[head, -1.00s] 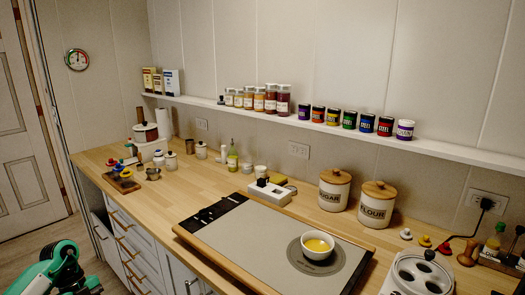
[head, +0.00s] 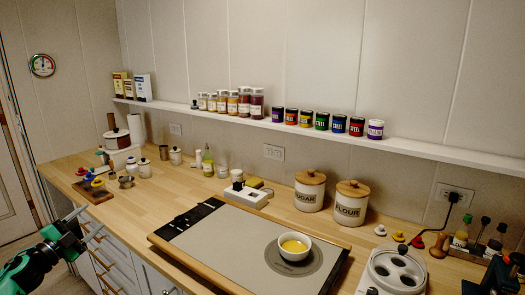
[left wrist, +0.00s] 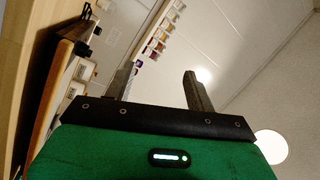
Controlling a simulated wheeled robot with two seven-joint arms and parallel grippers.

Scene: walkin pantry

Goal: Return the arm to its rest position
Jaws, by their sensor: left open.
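My left arm (head: 45,252), green and black, comes in at the lower left of the head view. Its gripper (head: 88,222) is in front of the counter's drawer side, with its grey fingers pointing up and right. In the left wrist view the two grey fingers (left wrist: 160,72) stand wide apart with nothing between them. The left gripper is open and empty.
The wooden counter (head: 150,205) is close beside the left gripper. A tray with coloured pieces (head: 93,190) sits near its edge. A bowl of yellow liquid (head: 294,246) stands on the grey cooktop (head: 215,243). White drawers (head: 110,258) lie below.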

